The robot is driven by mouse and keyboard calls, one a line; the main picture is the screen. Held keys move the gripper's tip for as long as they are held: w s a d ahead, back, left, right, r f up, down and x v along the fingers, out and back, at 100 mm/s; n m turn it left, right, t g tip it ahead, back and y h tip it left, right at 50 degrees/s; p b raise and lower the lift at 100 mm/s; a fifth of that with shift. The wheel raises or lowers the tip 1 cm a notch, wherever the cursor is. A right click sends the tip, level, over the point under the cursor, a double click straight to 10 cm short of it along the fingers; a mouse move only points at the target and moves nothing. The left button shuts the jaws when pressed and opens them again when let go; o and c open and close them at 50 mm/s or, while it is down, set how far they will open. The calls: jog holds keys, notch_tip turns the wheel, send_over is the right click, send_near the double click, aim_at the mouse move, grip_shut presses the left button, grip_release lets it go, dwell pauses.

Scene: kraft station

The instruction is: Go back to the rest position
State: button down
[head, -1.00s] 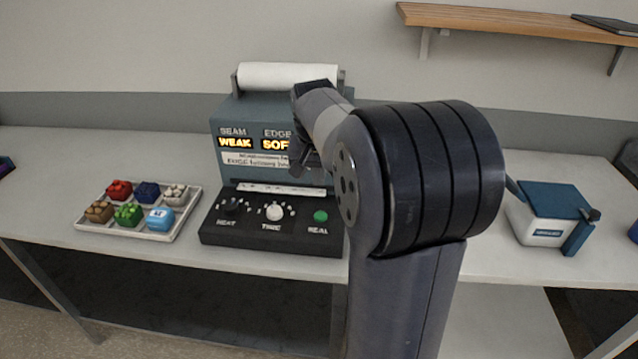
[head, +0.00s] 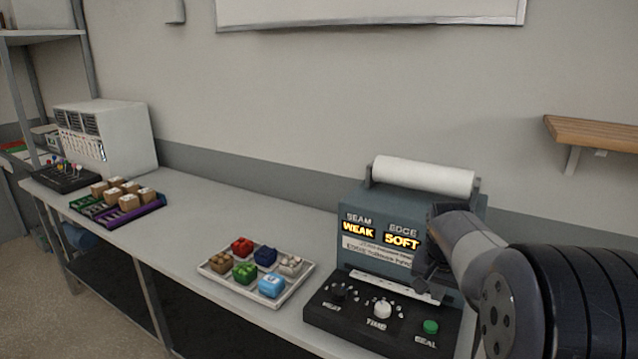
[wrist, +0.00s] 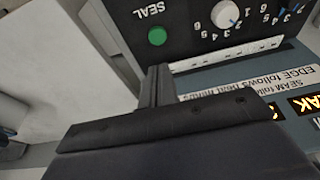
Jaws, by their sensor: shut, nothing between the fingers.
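My gripper (wrist: 158,85) shows in the wrist view with its fingers together and nothing between them. It is just in front of the sealing machine, close to the seal bar and the green SEAL button (wrist: 157,36). In the head view my arm comes in from the lower right, and the gripper (head: 428,285) hangs in front of the right side of the machine (head: 352,205). The arm hides part of that side. The lit displays read WEAK (head: 358,230) under SEAM and SOFT (head: 401,240) under EDGE.
A white tray (head: 308,270) with several coloured blocks stands left of the machine. Farther left are a tray of brown boxes (head: 118,217), a black rack (head: 66,180) and a white cabinet (head: 130,135). A wooden shelf (head: 595,134) is at upper right. The bench between the trays is clear.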

send_over(429, 328)
notch_tip(429, 328, down, 5)
jog(key=shift+s+r+b, duration=0.1)
jog(key=shift+s+b, duration=0.05)
jog(key=shift+b, duration=0.15)
jog(key=shift+w+f+b, duration=0.2)
jog(key=shift+f+b, duration=0.05)
jog(key=shift+b, duration=0.25)
jog(key=v, duration=0.8)
jog(key=shift+r, duration=0.2)
